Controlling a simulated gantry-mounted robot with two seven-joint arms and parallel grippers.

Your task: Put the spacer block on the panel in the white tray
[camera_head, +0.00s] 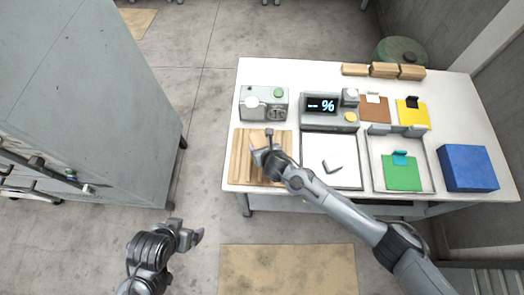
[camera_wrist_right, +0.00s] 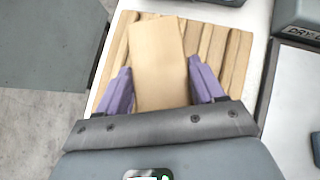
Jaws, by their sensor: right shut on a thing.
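The spacer block (camera_wrist_right: 158,62) is a plain tan wooden block in the right wrist view. It sits between the purple fingers of my right gripper (camera_wrist_right: 160,92), which is shut on it. The slatted wooden panel (camera_wrist_right: 232,60) lies beneath; I cannot tell whether block and panel touch. In the head view my right gripper (camera_head: 263,155) is over the panel (camera_head: 242,165) and the block is hard to make out. A white, dark-edged tray (camera_head: 318,176) with a black angled mark lies just right of the panel. My left gripper (camera_head: 198,235) hangs off the table; its opening is unclear.
A grey-rimmed tray (camera_head: 378,176) holds a green square (camera_head: 402,173) with a teal clip. A blue box (camera_head: 468,168) stands at right. A grey device (camera_head: 264,103) and a display unit (camera_head: 329,112) stand behind. Wooden blocks (camera_head: 384,70) line the back edge.

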